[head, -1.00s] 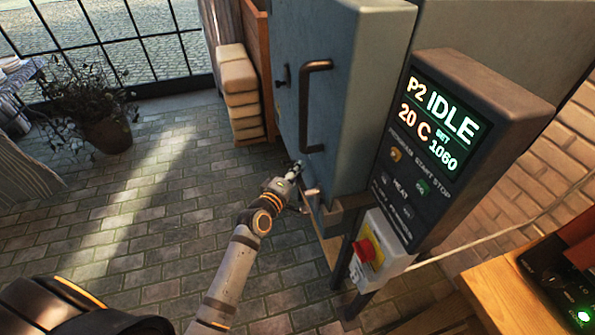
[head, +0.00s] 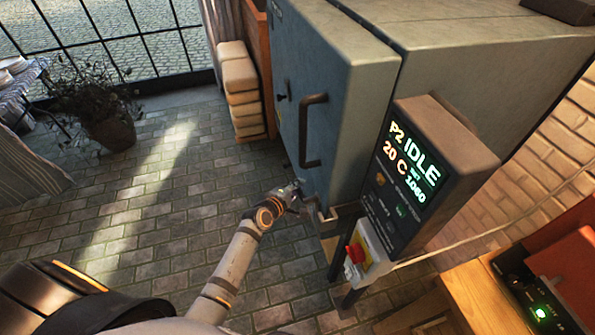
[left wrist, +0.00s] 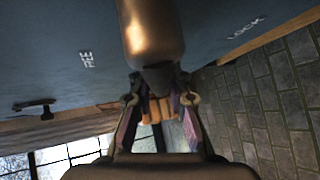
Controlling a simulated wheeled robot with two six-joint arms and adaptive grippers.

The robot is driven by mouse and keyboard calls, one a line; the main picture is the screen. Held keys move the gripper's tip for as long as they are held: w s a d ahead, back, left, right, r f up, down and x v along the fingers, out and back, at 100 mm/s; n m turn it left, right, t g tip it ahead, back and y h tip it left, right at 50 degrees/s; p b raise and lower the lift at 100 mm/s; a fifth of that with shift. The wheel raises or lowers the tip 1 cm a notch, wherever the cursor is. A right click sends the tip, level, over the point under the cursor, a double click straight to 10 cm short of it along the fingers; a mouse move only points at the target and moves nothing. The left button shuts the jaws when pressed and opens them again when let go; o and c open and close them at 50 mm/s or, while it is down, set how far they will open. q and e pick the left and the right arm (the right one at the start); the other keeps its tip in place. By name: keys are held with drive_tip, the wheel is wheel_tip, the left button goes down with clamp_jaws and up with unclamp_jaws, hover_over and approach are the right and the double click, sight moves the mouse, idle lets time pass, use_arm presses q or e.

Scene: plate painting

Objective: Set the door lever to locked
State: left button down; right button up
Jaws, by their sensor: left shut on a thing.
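The kiln door (head: 335,110) is blue-grey with a dark handle (head: 312,130), and looks closed against the body. My left gripper (head: 298,188) is at the door's lower edge. In the left wrist view, a rounded bronze door lever (left wrist: 152,35) comes down from the top towards my left gripper (left wrist: 160,108), whose two fingers are shut on its narrow end. The lever lies between the word FREE (left wrist: 87,60) on the left and the word LOCK (left wrist: 247,28) on the right. In the head view my gripper largely hides the lever. My right gripper is out of view.
A control panel (head: 410,170) reading IDLE juts out right of the door. A red switch (head: 356,252) is below it. Stacked blocks (head: 240,90) and a potted plant (head: 108,120) stand at the back left. The paved floor (head: 150,215) left of my arm is clear.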

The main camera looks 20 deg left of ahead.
use_arm(q)
drive_tip(key=s+d+f+n+g+h+p, duration=0.4)
drive_tip(key=s+f+n+g+h+p, duration=0.1)
drive_tip(key=g+p, duration=0.3)
drive_tip(key=shift+s+d+f+n+g, duration=0.15)
drive_tip(key=shift+s+d+n+g, duration=0.2)
drive_tip(key=shift+s+g, duration=0.5)
idle(0.3)
drive_tip(key=c, duration=1.3)
unclamp_jaws()
drive_tip(key=shift+o, duration=0.2)
drive_tip(key=v, duration=1.2)
